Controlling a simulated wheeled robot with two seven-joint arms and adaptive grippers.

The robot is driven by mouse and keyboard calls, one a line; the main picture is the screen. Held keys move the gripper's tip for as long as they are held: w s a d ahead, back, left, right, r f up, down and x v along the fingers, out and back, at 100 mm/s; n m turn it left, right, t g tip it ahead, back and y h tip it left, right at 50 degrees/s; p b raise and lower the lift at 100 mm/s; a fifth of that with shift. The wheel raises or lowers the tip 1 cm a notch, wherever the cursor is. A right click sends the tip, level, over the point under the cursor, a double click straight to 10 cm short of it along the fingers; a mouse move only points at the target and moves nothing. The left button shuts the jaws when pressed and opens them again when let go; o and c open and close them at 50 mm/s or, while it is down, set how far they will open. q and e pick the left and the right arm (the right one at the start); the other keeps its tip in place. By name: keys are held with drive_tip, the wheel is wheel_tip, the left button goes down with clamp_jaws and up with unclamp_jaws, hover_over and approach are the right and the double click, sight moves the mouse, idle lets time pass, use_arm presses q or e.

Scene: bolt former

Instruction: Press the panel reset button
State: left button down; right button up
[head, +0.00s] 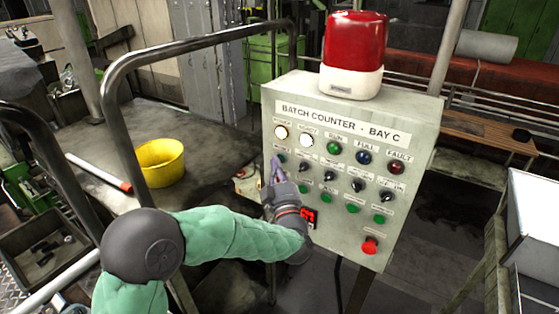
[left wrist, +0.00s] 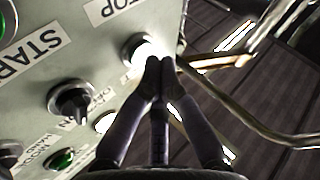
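The grey control panel (head: 340,238) is titled "BATCH COUNTER - BAY C" and has rows of lamps, selector knobs and green buttons. I cannot read a reset label in either view. My left gripper (head: 277,163) is at the panel's left side, its fingers pointing up, partly covering the second row. In the left wrist view, the left gripper's fingertips (left wrist: 160,66) are together and empty, overlapping the lower edge of a bright white round control (left wrist: 140,50) near a "STOP" label. I cannot tell whether they touch it. My right gripper is not in view.
A red button (head: 370,245) sits at the panel's lower right, and a red display (head: 309,217) is beside my wrist. A red beacon (head: 355,45) stands on top. A dark tubular rail (head: 125,115) and yellow bucket (head: 160,162) are to the left.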

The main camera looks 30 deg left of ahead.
use_arm(q)
drive_tip(key=s+b, duration=0.1)
drive_tip(key=s, duration=0.5)
drive_tip(key=shift+a+b, duration=0.25)
drive_tip(key=shift+b, duration=0.15)
idle(0.4)
